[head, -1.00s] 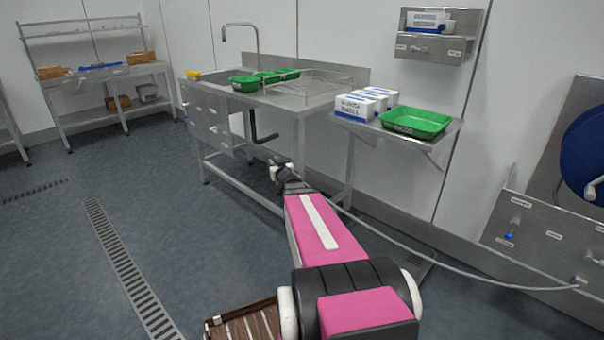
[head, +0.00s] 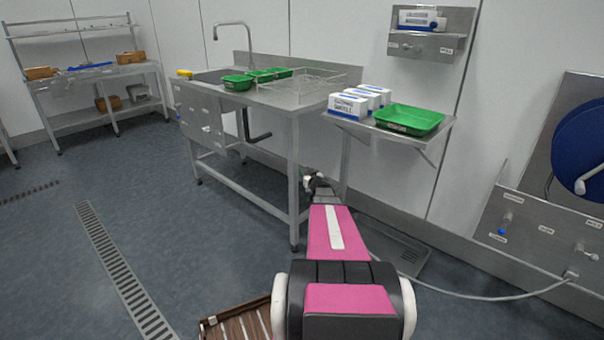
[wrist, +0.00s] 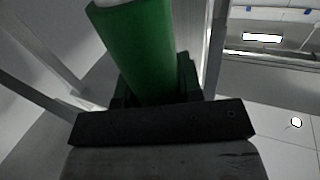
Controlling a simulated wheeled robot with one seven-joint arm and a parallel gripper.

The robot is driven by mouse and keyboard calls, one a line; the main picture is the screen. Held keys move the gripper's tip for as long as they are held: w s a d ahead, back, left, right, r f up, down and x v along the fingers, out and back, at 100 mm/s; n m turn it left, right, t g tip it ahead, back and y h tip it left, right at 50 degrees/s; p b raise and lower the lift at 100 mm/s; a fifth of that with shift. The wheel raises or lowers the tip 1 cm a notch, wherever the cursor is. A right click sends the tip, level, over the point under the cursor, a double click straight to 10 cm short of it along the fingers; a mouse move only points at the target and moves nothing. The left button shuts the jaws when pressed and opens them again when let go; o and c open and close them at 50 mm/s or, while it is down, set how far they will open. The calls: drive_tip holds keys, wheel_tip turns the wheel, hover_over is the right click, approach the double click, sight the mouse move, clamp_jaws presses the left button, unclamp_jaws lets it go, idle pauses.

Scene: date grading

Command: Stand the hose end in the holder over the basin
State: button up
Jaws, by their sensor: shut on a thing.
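A green cylindrical hose end (wrist: 138,45) stands tilted between the dark jaws of my gripper in the wrist view. My gripper (head: 315,180) is shut on it, low beside the right front leg of the steel sink bench (head: 297,107). The grey hose (head: 480,297) runs from the wall panel at right along the floor and passes behind my arm. The basin (head: 212,76) is sunk in the bench's left end under a curved tap (head: 235,25). I cannot make out the holder clearly.
Green trays (head: 237,82) and a wire rack (head: 310,83) stand on the bench. A wall shelf (head: 388,129) at right carries white boxes (head: 348,106) and a green tray (head: 409,119). A slatted wooden crate (head: 235,322) is near my base.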

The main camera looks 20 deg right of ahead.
drive_tip(key=s+d+f, duration=0.5)
drive_tip(key=d+f, duration=0.2)
drive_tip(key=shift+s+d, duration=0.25)
drive_tip(key=shift+s, duration=0.05)
idle(0.4)
drive_tip(key=shift+f, duration=2.6)
idle(0.7)
drive_tip(key=o, duration=1.1)
drive_tip(key=shift+s, duration=0.1)
drive_tip(key=shift+f, duration=0.1)
drive_tip(key=s, duration=1)
drive_tip(key=shift+s, duration=0.4)
